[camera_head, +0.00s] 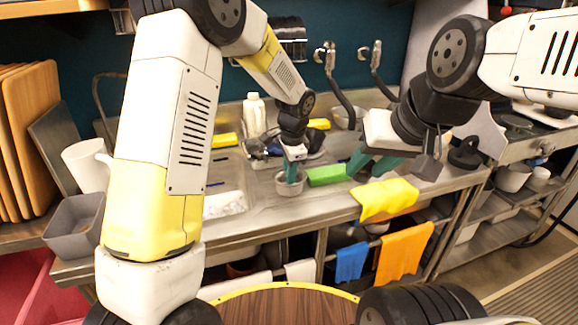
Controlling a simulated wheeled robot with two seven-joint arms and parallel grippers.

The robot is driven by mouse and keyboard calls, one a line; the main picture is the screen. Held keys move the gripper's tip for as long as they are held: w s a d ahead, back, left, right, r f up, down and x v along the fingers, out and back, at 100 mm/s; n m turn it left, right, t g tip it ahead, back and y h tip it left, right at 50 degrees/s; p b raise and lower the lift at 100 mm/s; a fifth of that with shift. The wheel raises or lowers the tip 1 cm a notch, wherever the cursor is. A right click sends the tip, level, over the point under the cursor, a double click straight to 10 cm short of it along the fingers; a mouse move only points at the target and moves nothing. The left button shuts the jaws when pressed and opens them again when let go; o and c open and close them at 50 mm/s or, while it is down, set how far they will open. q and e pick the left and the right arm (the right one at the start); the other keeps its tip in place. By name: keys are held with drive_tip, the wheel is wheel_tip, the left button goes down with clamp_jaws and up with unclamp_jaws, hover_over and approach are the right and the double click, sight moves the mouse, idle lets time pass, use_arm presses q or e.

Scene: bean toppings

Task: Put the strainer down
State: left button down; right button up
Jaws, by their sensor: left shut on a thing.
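A small grey metal strainer (288,188) is at the front part of the steel counter, right of the sink. My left gripper (291,177) points down at it, with its teal fingers shut on the strainer. I cannot tell whether the strainer's base touches the counter. My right gripper (371,168) is over the counter further right, its teal fingers spread apart with nothing seen between them.
A yellow cloth (388,198) lies over the counter's front edge. A white bottle (254,114) and a faucet stand behind. A grey bin (72,222) and white pitcher (85,166) are at left.

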use_arm(q)
drive_tip(key=shift+f, duration=0.3)
drive_tip(key=shift+f, duration=0.1)
drive_tip(key=c, duration=1.3)
unclamp_jaws()
drive_tip(key=shift+c, duration=0.2)
wheel_tip(320, 180, up, 12)
drive_tip(key=s, duration=0.2)
drive_tip(key=s+a+r+n+t+h, duration=0.1)
drive_tip(key=s+a+r+n, duration=0.4)
drive_tip(key=s+a+r, duration=0.35)
drive_tip(key=s+a+n+t+h, duration=0.1)
drive_tip(key=s+a+n, duration=0.2)
drive_tip(key=s, duration=0.5)
drive_tip(key=s+a+n+t, duration=0.2)
drive_tip(key=s+n, duration=0.3)
drive_tip(key=s, duration=0.3)
drive_tip(key=shift+a+n+h, duration=0.4)
drive_tip(key=shift+a, duration=0.35)
